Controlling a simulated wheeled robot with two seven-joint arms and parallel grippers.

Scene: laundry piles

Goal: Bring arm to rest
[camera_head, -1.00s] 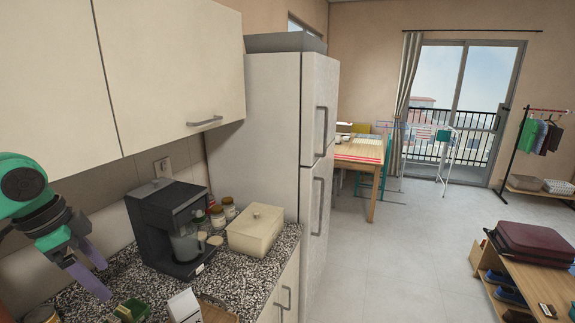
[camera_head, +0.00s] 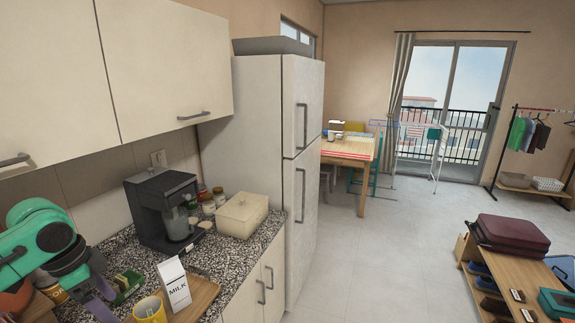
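My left arm comes in at the lower left in green and black. Its gripper (camera_head: 108,302) has two purple fingers that stand apart with nothing seen between them, so it looks open. It is over the near left part of the speckled counter (camera_head: 228,258), to the left of the yellow mug (camera_head: 150,310) and the milk carton (camera_head: 174,284). Part of the gripper is hidden by its own arm. My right arm and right gripper are out of view.
A wooden tray (camera_head: 204,293) lies under the milk carton. A black coffee machine (camera_head: 162,208), jars (camera_head: 208,205) and a cream box (camera_head: 242,215) stand behind. Wall cabinets (camera_head: 170,60) hang above, and the fridge (camera_head: 262,140) stands beyond.

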